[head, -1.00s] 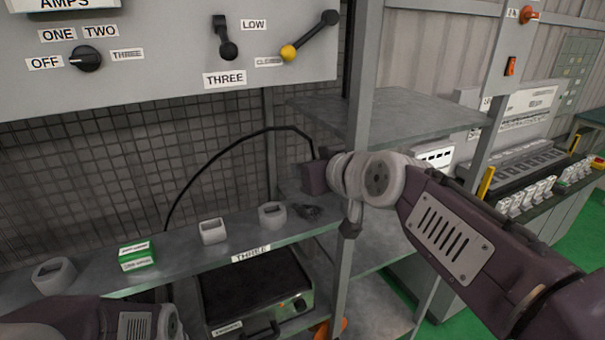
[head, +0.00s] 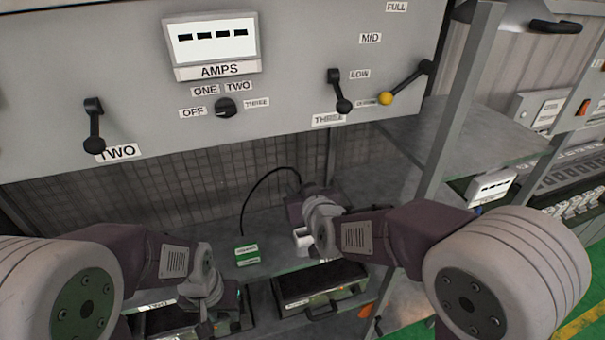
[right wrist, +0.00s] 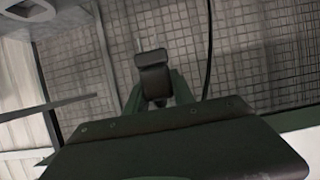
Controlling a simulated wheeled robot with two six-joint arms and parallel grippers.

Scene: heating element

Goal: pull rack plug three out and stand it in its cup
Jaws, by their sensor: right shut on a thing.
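My right gripper (head: 296,208) is in the middle of the head view, low over the back shelf, near a pale cup (head: 301,240) that my wrist partly covers. A black cable arches from the shelf up to this gripper. In the right wrist view a dark block, seemingly the plug (right wrist: 153,77), sits between the fingers, and the gripper is shut on it. The plug itself is hidden in the head view. I cannot tell whether it touches the cup or shelf. My left gripper (head: 206,326) points down at the lower left; its fingers are too unclear to read.
A green-and-white box (head: 247,253) lies on the shelf left of the cup. Black-topped heater units (head: 320,283) stand below. The grey panel (head: 285,80) with levers and meter hangs above. A metal post (head: 458,105) stands right of my right gripper.

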